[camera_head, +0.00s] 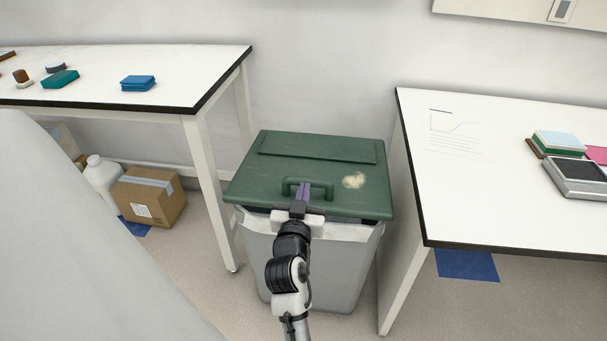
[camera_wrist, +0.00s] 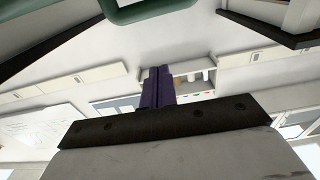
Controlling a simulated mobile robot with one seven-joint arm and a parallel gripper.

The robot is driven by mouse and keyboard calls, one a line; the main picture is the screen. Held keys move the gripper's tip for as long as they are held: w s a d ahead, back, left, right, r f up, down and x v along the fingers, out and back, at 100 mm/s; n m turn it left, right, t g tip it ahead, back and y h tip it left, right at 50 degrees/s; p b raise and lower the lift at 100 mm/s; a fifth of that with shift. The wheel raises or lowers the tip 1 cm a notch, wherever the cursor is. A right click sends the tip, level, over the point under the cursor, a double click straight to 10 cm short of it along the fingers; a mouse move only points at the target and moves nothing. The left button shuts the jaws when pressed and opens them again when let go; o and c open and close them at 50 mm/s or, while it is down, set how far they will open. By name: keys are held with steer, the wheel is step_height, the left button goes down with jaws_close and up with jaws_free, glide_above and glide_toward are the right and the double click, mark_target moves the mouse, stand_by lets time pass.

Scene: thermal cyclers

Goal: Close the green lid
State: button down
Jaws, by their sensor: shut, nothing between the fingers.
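The green lid (camera_head: 325,173) lies over the top of a grey bin (camera_head: 338,264) in the head view. It has a raised handle near its front edge and a pale smudge at right. A dark gap and a white liner show under its front edge. My gripper (camera_head: 302,190) is at the front of the lid, by the handle, with its purple fingers together and nothing between them. Whether the fingers touch the handle, I cannot tell. In the wrist view the shut fingers (camera_wrist: 158,88) point up the picture, and part of the green handle (camera_wrist: 140,10) shows at the top.
A white table (camera_head: 150,100) stands at left with small boxes on it. Another white table (camera_head: 470,190) stands close at right with a scale-like device (camera_head: 578,178). A cardboard box (camera_head: 148,196) and a white jug (camera_head: 102,178) are on the floor at left.

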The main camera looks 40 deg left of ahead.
steer(key=p, duration=0.2)
glide_above(309, 180)
steer(key=shift+s+d+r, duration=0.3)
steer(key=shift+d+r, duration=0.05)
steer(key=f, duration=0.3)
steer(key=shift+s+f, duration=0.15)
steer(key=shift+s, duration=0.05)
steer(key=shift+s+d+f, duration=0.1)
steer(key=shift+f, duration=0.3)
